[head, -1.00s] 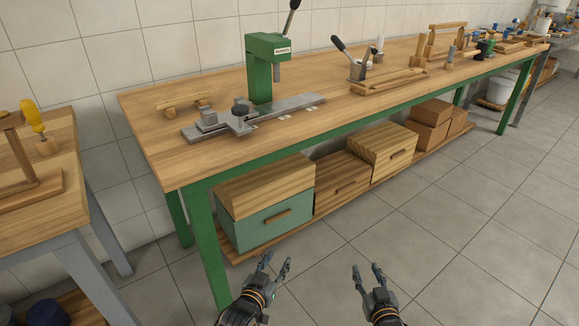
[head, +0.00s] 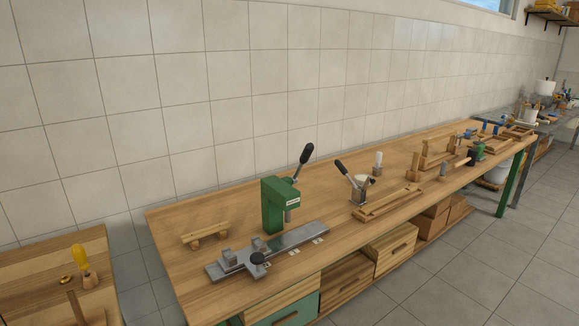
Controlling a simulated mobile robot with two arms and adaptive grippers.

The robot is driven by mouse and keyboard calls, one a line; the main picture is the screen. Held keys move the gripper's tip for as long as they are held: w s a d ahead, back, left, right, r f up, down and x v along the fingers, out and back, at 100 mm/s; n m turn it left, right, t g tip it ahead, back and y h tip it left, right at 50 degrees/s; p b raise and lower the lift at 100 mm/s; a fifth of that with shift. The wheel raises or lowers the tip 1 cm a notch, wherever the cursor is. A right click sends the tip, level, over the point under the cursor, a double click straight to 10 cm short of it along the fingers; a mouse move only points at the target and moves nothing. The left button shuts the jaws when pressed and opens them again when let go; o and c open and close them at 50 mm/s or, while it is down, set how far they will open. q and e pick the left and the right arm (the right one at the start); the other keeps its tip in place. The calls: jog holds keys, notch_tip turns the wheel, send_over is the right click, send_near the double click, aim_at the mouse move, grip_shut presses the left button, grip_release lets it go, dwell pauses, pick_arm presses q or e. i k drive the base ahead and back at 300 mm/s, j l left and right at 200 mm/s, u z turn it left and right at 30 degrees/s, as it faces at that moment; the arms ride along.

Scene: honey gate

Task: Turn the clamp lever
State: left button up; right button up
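A green press (head: 273,205) with a black-tipped lever (head: 306,154) angled up to the right stands on the long wooden bench. At its foot lies a grey metal rail (head: 300,237) with a small metal block clamp (head: 229,256) at its left end. A dark knob or handle (head: 258,259) sits on that clamp's front. Farther right, a metal fixture (head: 358,191) has a black-handled lever (head: 341,168) tilted up to the left. I cannot tell which of these is the clamp lever. Neither of my grippers is in view.
The long bench (head: 190,292) runs to the far right. Wooden frames (head: 389,203) and tools stand farther along it. A small wooden rack (head: 205,233) lies behind the rail. A second table (head: 40,275) with a yellow-handled tool (head: 79,258) stands at left. Grey floor (head: 450,275) is clear.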

aim_at(339, 165)
jog(key=i+l+u, duration=0.1)
jog(key=l+u, duration=0.7)
jog(key=u, duration=0.15)
jog(key=l+u, duration=0.5)
jog(key=i+j, duration=0.05)
